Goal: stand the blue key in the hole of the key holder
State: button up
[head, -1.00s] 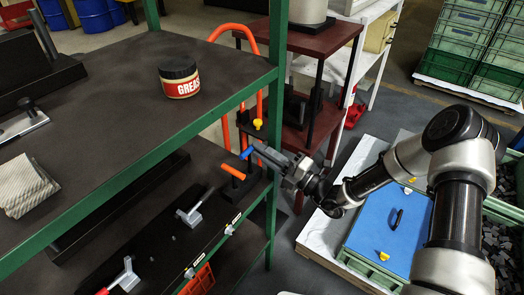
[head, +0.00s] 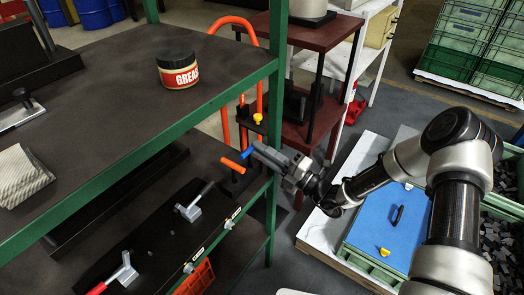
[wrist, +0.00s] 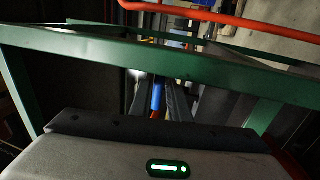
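My gripper (head: 260,153) is at the right end of the lower shelf, near the green post. It appears shut on the blue key (head: 246,153), whose blue end sticks out past the fingertips to the left. In the wrist view the blue key (wrist: 156,96) lies between the two dark fingers. The key holder (head: 238,184) seems to be the black block below the gripper, partly hidden by it. An orange key (head: 233,166) stands there, just below and left of the blue one. A yellow key (head: 257,118) shows behind. I cannot make out the free hole.
The green shelf post (head: 276,130) and upper shelf edge (head: 130,155) are close to my gripper. A grease jar (head: 178,70) stands on the upper shelf. Toggle clamps (head: 190,212) sit on the lower shelf. A blue-topped crate (head: 385,235) is below my arm.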

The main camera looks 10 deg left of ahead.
jog(key=o, duration=0.4)
jog(key=p+v, duration=0.1)
jog(key=v, duration=1.6)
jog(key=shift+s+d, duration=0.15)
jog(key=shift+r, duration=0.1)
